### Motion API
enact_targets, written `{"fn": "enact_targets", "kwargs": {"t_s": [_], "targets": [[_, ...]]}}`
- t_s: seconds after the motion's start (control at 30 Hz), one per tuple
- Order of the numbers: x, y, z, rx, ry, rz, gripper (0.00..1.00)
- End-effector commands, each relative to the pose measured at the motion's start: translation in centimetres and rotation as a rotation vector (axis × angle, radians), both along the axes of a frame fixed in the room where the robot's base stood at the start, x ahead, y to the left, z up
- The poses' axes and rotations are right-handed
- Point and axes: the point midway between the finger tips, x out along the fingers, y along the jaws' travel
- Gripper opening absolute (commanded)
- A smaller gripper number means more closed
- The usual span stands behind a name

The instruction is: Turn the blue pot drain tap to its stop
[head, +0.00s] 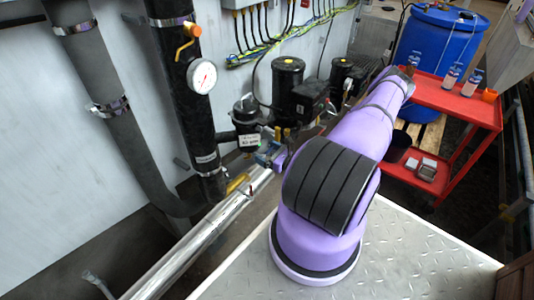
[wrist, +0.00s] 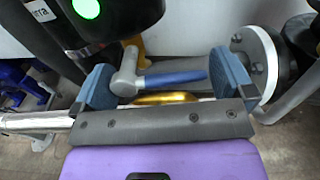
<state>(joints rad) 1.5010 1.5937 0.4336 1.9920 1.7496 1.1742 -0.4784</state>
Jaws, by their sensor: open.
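The drain tap's blue lever (wrist: 178,77) lies level, pointing right from its grey metal body (wrist: 126,76), in the wrist view. My gripper (wrist: 165,82) is open, with one blue jaw left of the tap body and the other just right of the lever's free end. The lever lies between the jaws, and neither jaw is clamped on it. The black pot (wrist: 92,22) with a green light is above left. In the head view my gripper (head: 270,153) is beside the small labelled black pot (head: 247,128); the tap cannot be made out clearly there.
A yellow handle (wrist: 165,98) lies just below the blue lever, partly behind my gripper. A shiny pipe (head: 200,235) runs below. A black pipe with a gauge (head: 202,76) stands left. Black pumps (head: 287,88) stand behind; a red cart (head: 455,104) is at right.

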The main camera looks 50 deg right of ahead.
Motion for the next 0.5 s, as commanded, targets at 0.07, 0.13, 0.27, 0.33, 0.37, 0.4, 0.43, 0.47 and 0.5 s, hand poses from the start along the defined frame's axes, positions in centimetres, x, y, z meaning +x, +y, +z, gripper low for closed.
{"fn": "enact_targets", "kwargs": {"t_s": [0.07, 0.13, 0.27, 0.33, 0.37, 0.4, 0.43, 0.47, 0.5], "targets": [[0.21, 0.03, -0.01, 0.000, 0.000, 0.000, 1.00], [0.25, 0.03, -0.01, 0.000, 0.000, 0.000, 1.00], [0.23, 0.02, -0.01, 0.000, 0.001, 0.000, 1.00], [0.23, 0.02, -0.01, 0.000, 0.001, 0.000, 0.93], [0.22, 0.02, -0.01, 0.000, 0.001, 0.000, 0.86], [0.22, 0.02, -0.01, 0.000, 0.001, 0.000, 0.77], [0.22, 0.02, -0.01, 0.000, 0.001, 0.000, 0.70], [0.21, 0.02, -0.01, 0.000, 0.001, 0.000, 0.63], [0.21, 0.02, -0.01, 0.000, 0.001, 0.000, 0.54]]}}
